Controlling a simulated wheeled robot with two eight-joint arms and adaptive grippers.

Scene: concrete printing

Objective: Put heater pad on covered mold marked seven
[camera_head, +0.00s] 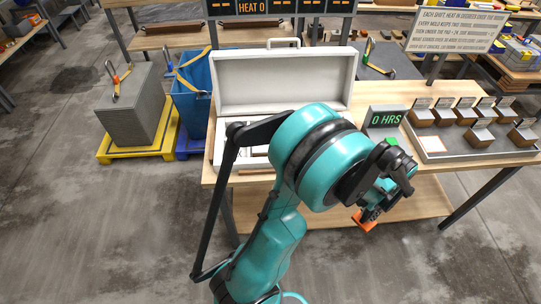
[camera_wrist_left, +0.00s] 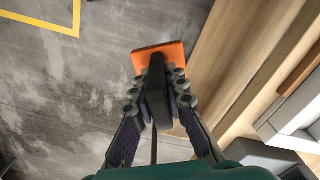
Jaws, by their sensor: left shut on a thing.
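My left gripper (camera_head: 376,208) is shut on the heater pad, a flat orange plate (camera_head: 365,222) with a black grip. In the left wrist view the fingers (camera_wrist_left: 158,98) clamp the black grip, and the orange plate (camera_wrist_left: 147,54) shows beyond them. The pad hangs over the floor just off the workbench's front edge. Several small brown molds with grey tops and labels, such as this mold (camera_head: 480,136), stand at the right of the bench, up and right of the gripper. Their labels are too small to read, so I cannot tell which is seven. My right gripper is out of view.
An open white case (camera_head: 282,82) stands on the wooden bench (camera_head: 455,88), partly behind my arm. A display reading "0 HRS" (camera_head: 385,117) stands between case and molds. A grey tray (camera_head: 432,156) lies under the molds. A blue bin (camera_head: 192,98) and grey block (camera_head: 133,112) stand left.

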